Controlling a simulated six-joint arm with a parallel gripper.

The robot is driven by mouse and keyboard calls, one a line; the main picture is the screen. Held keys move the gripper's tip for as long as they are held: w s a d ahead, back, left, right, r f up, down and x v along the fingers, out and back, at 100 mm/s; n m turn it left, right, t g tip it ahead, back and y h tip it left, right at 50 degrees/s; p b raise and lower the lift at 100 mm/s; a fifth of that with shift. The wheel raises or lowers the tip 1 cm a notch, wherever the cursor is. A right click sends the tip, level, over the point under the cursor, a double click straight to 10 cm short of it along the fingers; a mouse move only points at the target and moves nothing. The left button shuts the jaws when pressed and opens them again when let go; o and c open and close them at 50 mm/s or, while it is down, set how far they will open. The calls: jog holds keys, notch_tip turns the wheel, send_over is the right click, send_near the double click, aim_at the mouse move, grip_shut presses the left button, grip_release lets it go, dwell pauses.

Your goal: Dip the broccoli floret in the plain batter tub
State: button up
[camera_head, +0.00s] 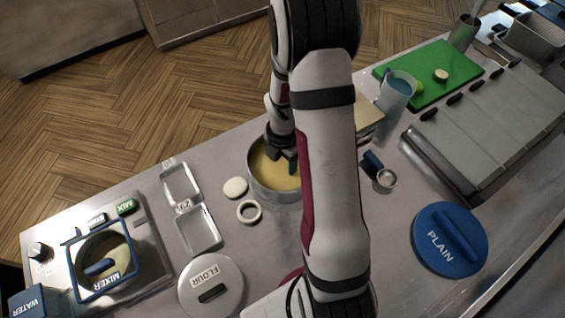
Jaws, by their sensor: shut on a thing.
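The plain batter tub is a round metal tub (274,194) holding pale yellow batter (265,174), open at the top, in the middle of the counter. My gripper (286,158) points down inside the tub's rim, at or just above the batter. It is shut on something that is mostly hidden. A small dark blue-green bit shows at the jaws, too small to tell apart from the fingertips. The broccoli floret cannot be made out clearly anywhere. The blue PLAIN lid (450,240) lies flat on the counter at the right, off the tub.
My arm hides the counter right of the tub. A green board (430,73) and grey covered unit (490,125) are right.

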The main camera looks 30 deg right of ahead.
jog(key=shift+r, duration=0.1)
notch_tip(320, 180, up, 10)
jog(key=shift+r, duration=0.15)
dwell(0.6)
dwell(0.6)
notch_tip(320, 180, up, 3)
dwell(0.3)
